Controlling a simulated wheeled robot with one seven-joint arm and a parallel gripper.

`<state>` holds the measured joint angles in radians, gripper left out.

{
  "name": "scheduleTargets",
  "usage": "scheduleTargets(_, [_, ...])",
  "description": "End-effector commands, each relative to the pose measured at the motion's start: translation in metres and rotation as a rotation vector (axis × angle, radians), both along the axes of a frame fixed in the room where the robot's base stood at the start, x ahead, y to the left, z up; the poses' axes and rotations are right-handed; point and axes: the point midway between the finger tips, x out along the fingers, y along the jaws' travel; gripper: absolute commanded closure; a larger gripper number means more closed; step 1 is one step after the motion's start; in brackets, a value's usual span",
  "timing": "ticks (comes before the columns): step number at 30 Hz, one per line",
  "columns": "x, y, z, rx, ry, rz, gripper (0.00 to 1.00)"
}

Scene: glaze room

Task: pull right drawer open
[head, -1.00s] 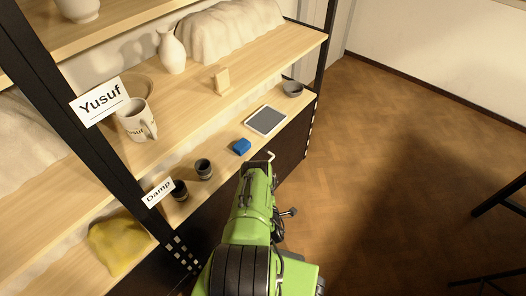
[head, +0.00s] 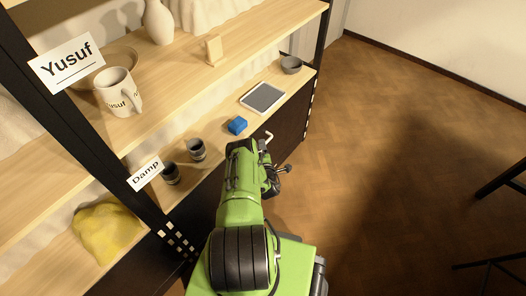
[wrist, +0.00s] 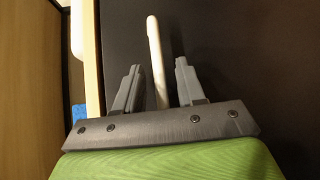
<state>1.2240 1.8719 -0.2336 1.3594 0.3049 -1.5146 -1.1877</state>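The right drawer's dark front (head: 290,122) is below the lowest wooden shelf top in the head view and looks flush with it. A pale bar handle (head: 267,139) stands out from the dark front just past the end of my arm. In the wrist view the handle (wrist: 154,52) runs between the two grey fingers of my gripper (wrist: 158,68). The fingers are apart, with gaps showing on both sides of the handle. In the head view my green arm hides most of the gripper.
A black-legged piece (head: 500,185) stands at the right. The wooden floor (head: 390,150) between is clear.

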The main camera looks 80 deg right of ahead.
Motion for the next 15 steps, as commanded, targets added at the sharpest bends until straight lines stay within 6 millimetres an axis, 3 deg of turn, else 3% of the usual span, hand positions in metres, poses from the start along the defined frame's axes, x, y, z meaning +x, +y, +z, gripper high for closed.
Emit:
scheduleTargets(7, [0.0008,-0.0021,0.0007,0.0,0.0,0.0,0.61])
scheduleTargets(15, [0.0007,-0.0017,0.0006,0.001,0.0,0.0,1.0])
